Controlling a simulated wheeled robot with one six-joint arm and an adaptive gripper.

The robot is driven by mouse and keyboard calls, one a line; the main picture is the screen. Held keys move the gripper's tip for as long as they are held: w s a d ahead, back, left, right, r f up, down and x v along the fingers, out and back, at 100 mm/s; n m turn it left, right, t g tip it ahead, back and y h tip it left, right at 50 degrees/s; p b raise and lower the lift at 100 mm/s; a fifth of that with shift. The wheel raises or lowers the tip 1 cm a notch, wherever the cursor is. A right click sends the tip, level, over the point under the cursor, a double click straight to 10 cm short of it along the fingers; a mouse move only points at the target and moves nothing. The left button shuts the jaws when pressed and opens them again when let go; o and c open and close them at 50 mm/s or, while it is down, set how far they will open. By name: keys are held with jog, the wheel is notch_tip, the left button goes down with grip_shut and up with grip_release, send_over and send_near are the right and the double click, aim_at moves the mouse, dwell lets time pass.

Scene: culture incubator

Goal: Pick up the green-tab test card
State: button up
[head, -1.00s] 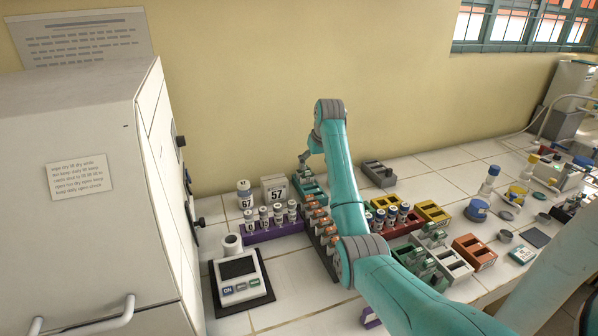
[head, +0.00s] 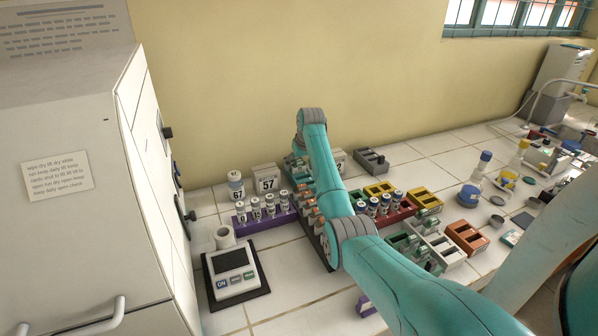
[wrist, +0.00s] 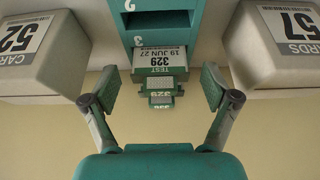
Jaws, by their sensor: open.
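A test card (wrist: 160,60) with a white label reading "TEST 329 19 JUN 27" shows in the wrist view, with green tab parts (wrist: 158,85) marked 329 at its near end. It sits in slot 3 of a teal holder (wrist: 163,20). My gripper (wrist: 159,88) is open, with one finger on each side of the green tab. Both fingers look apart from it, and nothing is held. In the head view my arm hides most of the gripper and the card.
A box marked CARDS 57 (wrist: 270,45) and a box marked CARDS 52 (wrist: 40,60) flank the holder. In the head view, a purple rack of vials (head: 262,222) stands left of my arm, and a grey tray (head: 372,162) stands behind on the right.

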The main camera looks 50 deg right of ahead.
jog(key=shift+w+d+f, duration=0.15)
jog(key=shift+w+f, duration=0.05)
jog(key=shift+f, duration=0.4)
jog(key=c, duration=1)
